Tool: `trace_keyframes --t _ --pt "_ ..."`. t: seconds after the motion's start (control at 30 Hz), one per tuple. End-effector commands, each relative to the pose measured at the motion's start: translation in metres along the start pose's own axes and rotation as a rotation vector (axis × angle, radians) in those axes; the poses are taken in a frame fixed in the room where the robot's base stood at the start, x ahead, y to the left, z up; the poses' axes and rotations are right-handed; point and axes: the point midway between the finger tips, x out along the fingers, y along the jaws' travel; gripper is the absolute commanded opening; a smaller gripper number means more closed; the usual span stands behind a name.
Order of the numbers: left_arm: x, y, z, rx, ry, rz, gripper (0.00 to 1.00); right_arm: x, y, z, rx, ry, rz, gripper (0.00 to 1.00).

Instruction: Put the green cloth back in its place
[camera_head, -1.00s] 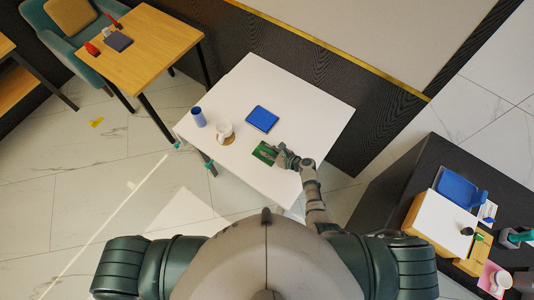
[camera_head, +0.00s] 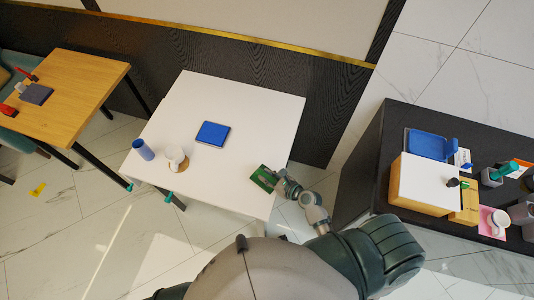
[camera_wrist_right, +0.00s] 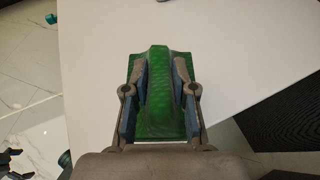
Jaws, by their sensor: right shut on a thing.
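The green cloth (camera_head: 264,178) is at the right front edge of the white table (camera_head: 240,110). My right gripper (camera_head: 280,184) is shut on it. In the right wrist view the cloth (camera_wrist_right: 158,95) is pinched up into a ridge between the two fingers of my right gripper (camera_wrist_right: 158,80), with its flat edges spreading out on both sides. The white table top (camera_wrist_right: 230,40) lies behind the cloth there; I cannot tell whether the cloth still touches it. My left gripper is not in view.
A dark counter (camera_head: 365,170) at the right bears a blue container (camera_head: 430,144), a white-topped box (camera_head: 425,184) and cups. A wooden table (camera_head: 85,80) stands at the left.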

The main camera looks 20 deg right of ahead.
Motion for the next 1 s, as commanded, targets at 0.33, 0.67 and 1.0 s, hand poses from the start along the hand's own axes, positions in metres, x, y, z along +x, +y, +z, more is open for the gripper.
trace_keyframes --t 0.33,0.67,1.0 --pt "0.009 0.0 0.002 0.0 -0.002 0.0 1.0 0.043 -0.06 0.014 -0.002 -0.002 -0.008 0.0" --pt "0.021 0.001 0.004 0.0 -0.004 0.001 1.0 0.089 -0.119 0.025 0.001 -0.001 -0.007 0.0" --pt "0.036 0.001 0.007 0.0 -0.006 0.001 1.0 0.105 -0.124 -0.002 0.004 0.002 -0.006 0.0"
